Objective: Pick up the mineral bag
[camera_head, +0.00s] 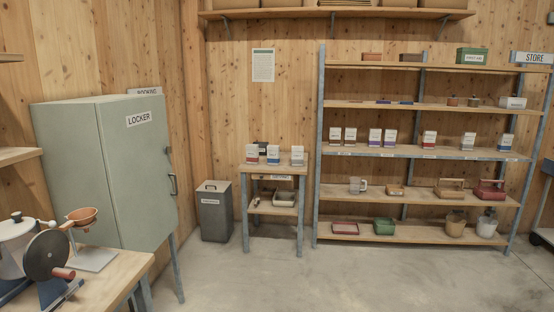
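Several small white bags with coloured label bands stand upright, and their print is too small to read, so I cannot tell which is the mineral bag. On the small side table (263,169) stand a red-banded bag (252,153), a blue-banded bag (273,155) and a grey-banded bag (297,156). More stand on the middle shelf of the rack, among them a purple-banded bag (375,138), a red-banded bag (429,140) and a blue-banded bag (506,142). My gripper is not in view.
A grey-green locker (110,165) stands at the left with its door shut. A wooden bench (110,278) with a dark disc device (48,255) fills the lower left. A grey bin (214,212) stands beside the side table. The concrete floor (350,280) before the metal rack (320,190) is clear.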

